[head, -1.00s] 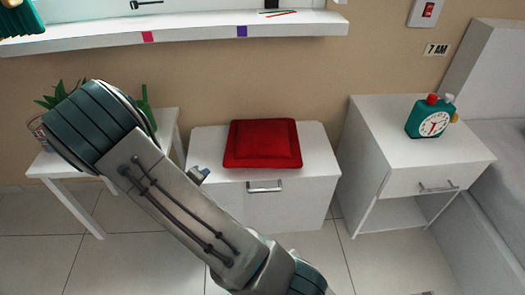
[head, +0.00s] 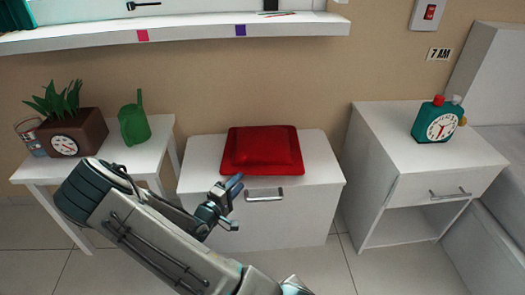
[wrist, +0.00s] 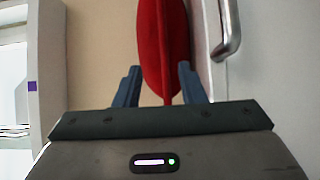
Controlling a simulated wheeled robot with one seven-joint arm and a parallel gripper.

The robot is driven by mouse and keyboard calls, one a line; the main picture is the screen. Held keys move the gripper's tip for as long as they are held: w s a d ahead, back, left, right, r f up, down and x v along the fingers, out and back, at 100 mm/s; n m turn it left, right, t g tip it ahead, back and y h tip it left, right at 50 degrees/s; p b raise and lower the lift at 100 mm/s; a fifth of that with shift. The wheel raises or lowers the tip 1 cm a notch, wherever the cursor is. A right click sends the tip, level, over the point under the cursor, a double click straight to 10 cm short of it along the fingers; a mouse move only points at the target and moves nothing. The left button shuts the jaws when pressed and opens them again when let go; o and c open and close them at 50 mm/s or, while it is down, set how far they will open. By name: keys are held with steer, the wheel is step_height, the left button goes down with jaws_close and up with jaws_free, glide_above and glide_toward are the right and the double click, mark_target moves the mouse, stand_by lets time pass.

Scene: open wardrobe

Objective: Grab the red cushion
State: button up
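The red cushion (head: 262,150) lies on top of the white drawer cabinet (head: 205,165), in the middle of the head view. My gripper (head: 237,203) is at the cabinet's front, just below the cushion's front left part. In the wrist view the red cushion (wrist: 163,45) appears edge-on, and its thin near edge shows in the gap between the two fingers of my gripper (wrist: 159,72). The fingers are apart, with visible space on both sides of that edge. I cannot tell whether either finger touches the cushion.
The cabinet's metal handle (head: 264,195) is close beside my gripper. A side table (head: 155,155) at left holds a planter (head: 72,132), a glass (head: 30,138) and a green watering can (head: 134,122). A nightstand (head: 385,140) with a teal clock (head: 437,120) stands at right.

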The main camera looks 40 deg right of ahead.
mark_target(247, 174)
steer(key=shift+f+b+x, duration=0.15)
steer(key=shift+b+x, duration=0.45)
steer(key=shift+x, duration=0.9)
steer(key=shift+f+b+x, duration=0.15)
steer(key=shift+b+x, duration=0.45)
steer(key=shift+x, duration=0.9)
steer(key=shift+w, duration=0.1)
jaws_close()
